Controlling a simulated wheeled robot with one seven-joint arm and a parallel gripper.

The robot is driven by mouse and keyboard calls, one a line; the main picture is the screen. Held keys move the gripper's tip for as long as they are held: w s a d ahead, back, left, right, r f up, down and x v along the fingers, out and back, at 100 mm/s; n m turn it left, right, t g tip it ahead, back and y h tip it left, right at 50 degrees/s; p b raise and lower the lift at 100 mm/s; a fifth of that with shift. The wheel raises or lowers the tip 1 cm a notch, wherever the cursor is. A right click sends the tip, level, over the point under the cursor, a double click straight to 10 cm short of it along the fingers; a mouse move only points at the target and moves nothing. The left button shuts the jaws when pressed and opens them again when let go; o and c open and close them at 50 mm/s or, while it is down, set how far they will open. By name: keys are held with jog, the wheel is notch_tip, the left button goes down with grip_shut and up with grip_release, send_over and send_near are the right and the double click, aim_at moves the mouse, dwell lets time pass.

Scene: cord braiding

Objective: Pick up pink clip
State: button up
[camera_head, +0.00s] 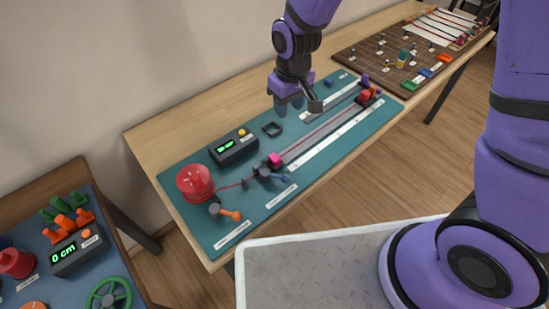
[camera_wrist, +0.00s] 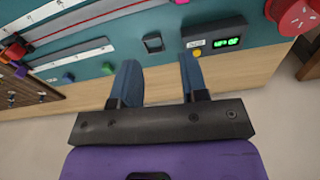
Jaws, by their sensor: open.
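The pink clip (camera_head: 275,159) is a small bright block at the near-left end of the long rail on the teal mat, beside a dark clamp (camera_head: 268,172).
A red spool (camera_head: 195,183), a black display box (camera_head: 234,148) and an orange-handled tool (camera_head: 229,213) share the mat. A small magenta block (camera_wrist: 108,68) shows in the wrist view. A board with pegs (camera_head: 395,55) is at the far right; another workbench (camera_head: 45,185) is at left.

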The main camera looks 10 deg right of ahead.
jog(key=n, duration=0.1)
send_over(274, 157)
notch_tip(274, 157, down, 8)
jog(key=shift+g, duration=0.4)
jog(key=shift+f, duration=5.15)
jog(key=c, duration=0.7)
